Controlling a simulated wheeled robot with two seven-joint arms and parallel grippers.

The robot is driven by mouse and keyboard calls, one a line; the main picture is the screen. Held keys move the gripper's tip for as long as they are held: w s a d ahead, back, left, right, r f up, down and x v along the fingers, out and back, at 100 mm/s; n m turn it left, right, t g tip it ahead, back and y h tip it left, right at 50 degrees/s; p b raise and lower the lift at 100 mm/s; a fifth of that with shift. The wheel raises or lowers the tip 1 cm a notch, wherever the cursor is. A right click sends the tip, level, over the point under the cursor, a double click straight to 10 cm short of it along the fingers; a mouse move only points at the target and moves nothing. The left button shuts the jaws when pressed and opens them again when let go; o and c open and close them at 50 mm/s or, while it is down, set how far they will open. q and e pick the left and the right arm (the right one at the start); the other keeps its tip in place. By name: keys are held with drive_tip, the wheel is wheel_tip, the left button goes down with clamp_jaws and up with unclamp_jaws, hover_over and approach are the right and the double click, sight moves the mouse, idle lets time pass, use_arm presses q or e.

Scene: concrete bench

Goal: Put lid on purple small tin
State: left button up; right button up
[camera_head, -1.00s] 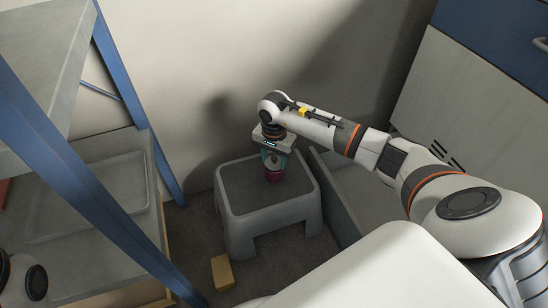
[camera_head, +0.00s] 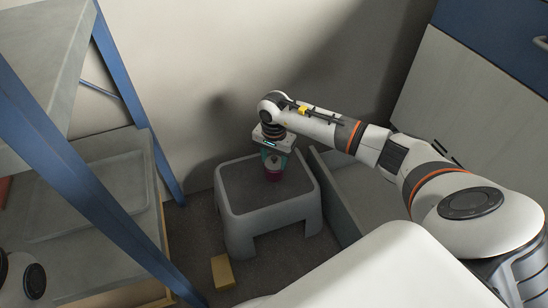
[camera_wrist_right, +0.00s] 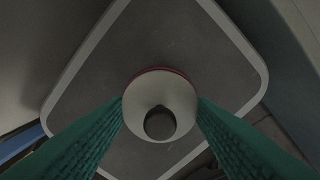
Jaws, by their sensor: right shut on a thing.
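The purple small tin (camera_head: 272,173) stands upright on a grey step stool, directly below my right gripper (camera_head: 272,160). A thin reddish rim shows behind the lid's far edge. The lid hides most of the tin there, and I cannot tell whether the two touch. My left gripper is out of view.
The grey step stool (camera_head: 240,195) has free room around the tin. A yellow block (camera_head: 222,272) lies on the floor in front of it. A blue-framed shelf (camera_head: 100,215) stands at left, a white cabinet with blue drawer (camera_head: 470,100) at right. A wall closes the back.

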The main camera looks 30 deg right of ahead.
drive_tip(key=shift+f, duration=0.1)
drive_tip(key=o, duration=1.5)
